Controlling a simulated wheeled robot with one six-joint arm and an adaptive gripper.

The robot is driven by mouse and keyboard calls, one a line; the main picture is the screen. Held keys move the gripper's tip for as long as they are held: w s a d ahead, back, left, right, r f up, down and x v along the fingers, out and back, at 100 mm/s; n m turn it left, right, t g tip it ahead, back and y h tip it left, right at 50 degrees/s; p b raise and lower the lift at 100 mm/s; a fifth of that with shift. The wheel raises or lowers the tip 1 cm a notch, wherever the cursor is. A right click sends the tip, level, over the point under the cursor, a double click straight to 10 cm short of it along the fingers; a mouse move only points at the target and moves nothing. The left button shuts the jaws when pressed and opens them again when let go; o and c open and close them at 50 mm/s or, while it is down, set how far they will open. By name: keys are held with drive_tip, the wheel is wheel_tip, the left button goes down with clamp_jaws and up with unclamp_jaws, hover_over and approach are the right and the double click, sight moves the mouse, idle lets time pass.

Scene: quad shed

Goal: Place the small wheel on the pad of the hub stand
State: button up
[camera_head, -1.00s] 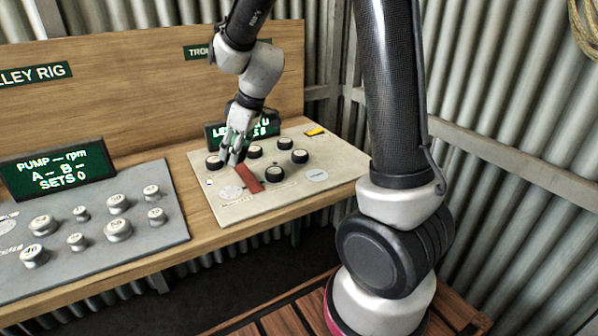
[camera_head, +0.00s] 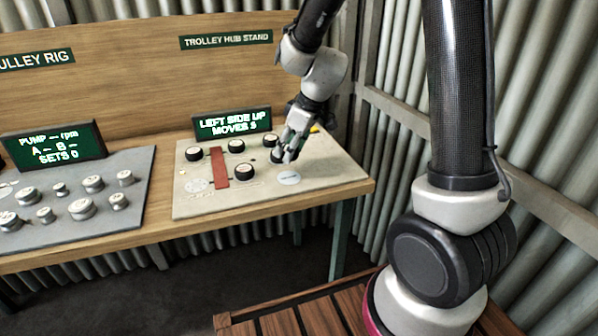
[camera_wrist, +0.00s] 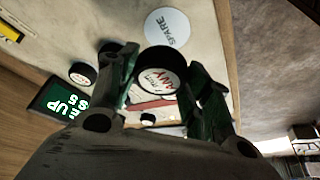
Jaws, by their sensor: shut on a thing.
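My gripper (camera_head: 287,152) is over the right side of the hub stand's pale board (camera_head: 330,168). It is shut on a black wheel (camera_wrist: 158,72) with a white lettered cap, between its fingers in the wrist view. In the head view this wheel (camera_head: 276,156) is partly hidden by the fingers; I cannot tell whether it touches the board. Beside it is a pale round pad (camera_head: 289,178), marked SPARE in the wrist view (camera_wrist: 168,27). Another pale round pad (camera_head: 198,185) is at the board's front left. A red bar (camera_head: 219,168) lies between wheels.
Other black wheels stand on the board: left (camera_head: 193,154), back (camera_head: 236,146), back right (camera_head: 271,139) and front (camera_head: 245,172). The pulley rig's grey board (camera_head: 125,220) with several metal pieces is left.

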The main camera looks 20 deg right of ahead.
sight(286, 177)
wheel_tip(286, 177, down, 7)
drive_tip(key=shift+r, duration=0.1)
idle(0.4)
drive_tip(key=o, duration=1)
drive_tip(key=shift+o, duration=0.2)
drive_tip(key=v, duration=1.1)
drive_tip(key=shift+r, duration=0.15)
drive_tip(key=s+d+r+m+h, duration=0.1)
drive_tip(key=s+d+r+m, duration=0.2)
drive_tip(key=s, duration=0.4)
drive_tip(key=s+d+r+m+h, duration=0.1)
drive_tip(key=s+d+r+m, duration=0.2)
drive_tip(key=s, duration=0.5)
drive_tip(key=s+d+r+m+t+h, duration=0.1)
drive_tip(key=s+d+r+m, duration=0.2)
drive_tip(key=s+d+r, duration=0.2)
drive_tip(key=s, duration=0.3)
drive_tip(key=shift+d+r, duration=0.2)
drive_tip(key=shift+r, duration=0.15)
